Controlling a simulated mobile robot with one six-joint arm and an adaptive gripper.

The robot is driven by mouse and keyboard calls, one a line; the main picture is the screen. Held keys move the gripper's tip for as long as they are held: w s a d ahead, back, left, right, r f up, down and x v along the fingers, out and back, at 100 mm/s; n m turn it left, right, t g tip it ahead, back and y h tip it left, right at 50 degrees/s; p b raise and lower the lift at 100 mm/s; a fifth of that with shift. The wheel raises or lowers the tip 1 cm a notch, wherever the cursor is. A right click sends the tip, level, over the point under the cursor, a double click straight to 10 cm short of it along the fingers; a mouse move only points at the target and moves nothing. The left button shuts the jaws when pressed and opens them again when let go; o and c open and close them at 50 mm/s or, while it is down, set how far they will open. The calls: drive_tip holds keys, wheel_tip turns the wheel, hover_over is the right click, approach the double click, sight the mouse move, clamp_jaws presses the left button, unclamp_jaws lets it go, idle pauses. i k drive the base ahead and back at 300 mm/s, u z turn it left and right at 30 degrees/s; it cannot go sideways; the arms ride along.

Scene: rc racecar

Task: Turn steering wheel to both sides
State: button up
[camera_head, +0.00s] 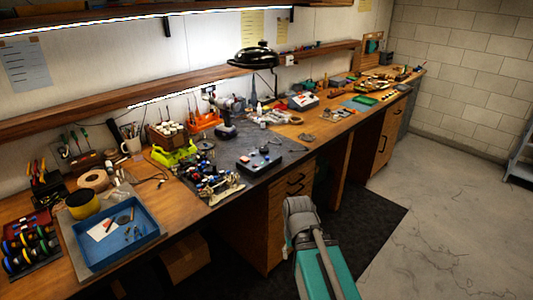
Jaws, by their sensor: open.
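A small open-framed assembly (215,182) with blue, red, black and silver parts lies on the dark mat at the bench's front edge. It may be the racecar, but it is too small to be sure. Right of it a dark box (258,162) with knob-like parts on top sits on the same mat. I cannot make out a steering wheel on either one. My teal and grey arm (325,270) rises from the bottom of the picture, in front of the bench. My gripper cannot be made out.
The wooden bench (75,265) runs from lower left to far right. A blue tray (118,262) and a yellow-green holder (174,154) stand left of the mat; a cordless drill (228,118) stands behind it. A black lamp (253,57) hangs above. Open floor (425,215) lies right.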

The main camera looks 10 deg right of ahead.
sight(263, 149)
drive_tip(key=u, duration=0.05)
drive_tip(key=i, duration=1.15)
drive_tip(key=z, duration=0.6)
